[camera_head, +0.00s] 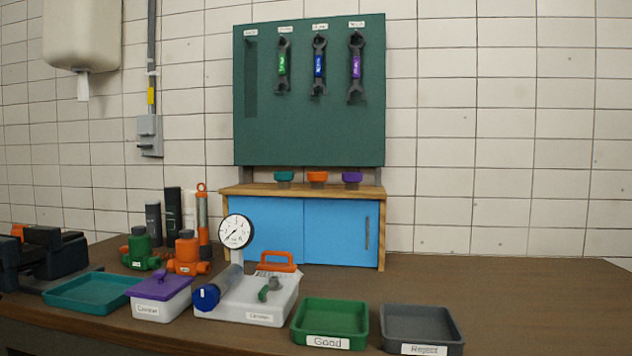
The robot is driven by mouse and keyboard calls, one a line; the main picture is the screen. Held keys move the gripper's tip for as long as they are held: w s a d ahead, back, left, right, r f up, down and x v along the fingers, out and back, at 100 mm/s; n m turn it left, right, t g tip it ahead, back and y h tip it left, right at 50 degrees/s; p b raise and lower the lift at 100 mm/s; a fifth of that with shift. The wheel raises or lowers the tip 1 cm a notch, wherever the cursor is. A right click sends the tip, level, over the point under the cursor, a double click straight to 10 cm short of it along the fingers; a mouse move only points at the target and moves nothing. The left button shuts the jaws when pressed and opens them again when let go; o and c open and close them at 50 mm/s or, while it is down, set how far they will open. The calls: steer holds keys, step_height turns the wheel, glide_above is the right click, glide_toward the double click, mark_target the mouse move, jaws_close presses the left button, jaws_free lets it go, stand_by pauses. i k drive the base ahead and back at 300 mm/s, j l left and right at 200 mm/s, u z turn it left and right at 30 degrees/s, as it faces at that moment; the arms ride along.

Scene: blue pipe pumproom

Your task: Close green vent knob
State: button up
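A small green knob with a lever-like shape (268,290) sits on top of a white box-shaped base (243,305) at the front middle of the bench. It points diagonally, and its exact setting is too small to tell. A round dial gauge (236,231) rises on a stem from the same base, left of the green knob. A dark blue round knob (206,297) sticks out at the base's left front. My gripper is not in view.
A purple-lidded box (161,288) and teal tray (90,293) stand left of the base. Green "Good" (330,342) and grey "Reject" (424,349) trays stand right. Green (139,250) and orange (187,254) valve bodies stand behind. The bench's right end is clear.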

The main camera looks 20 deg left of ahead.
mark_target(262, 294)
steer(key=u, duration=1.3)
